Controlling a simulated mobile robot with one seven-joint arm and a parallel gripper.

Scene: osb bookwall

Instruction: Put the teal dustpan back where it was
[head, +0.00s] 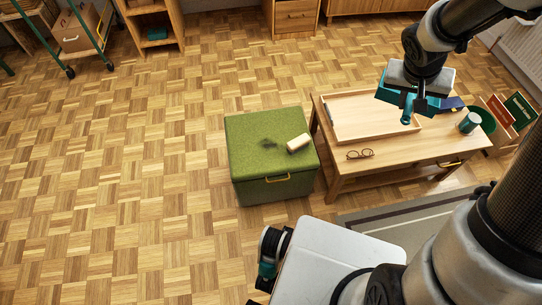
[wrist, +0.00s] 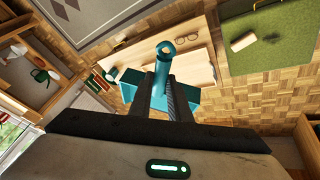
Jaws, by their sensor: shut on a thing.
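My gripper (head: 409,91) is shut on the teal dustpan (head: 425,106). It holds the dustpan in the air over the wooden coffee table, and in the head view the dustpan covers the right part of the tray. In the wrist view the two dark fingers (wrist: 164,85) close around the dustpan's handle (wrist: 164,62), whose round end points away from me. The teal pan (wrist: 132,88) shows on both sides of the fingers. A green ottoman (head: 250,128) stands left of the table, with a dark smudge and a cream block (head: 298,143) on its top.
The coffee table (head: 440,148) bears a wooden tray (head: 345,139), glasses (head: 360,154) and a teal cup (head: 469,122). A green bin (head: 487,118) and a crate of books stand at its right end. Parquet floor (head: 120,170) lies clear at the left. Shelving stands along the back.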

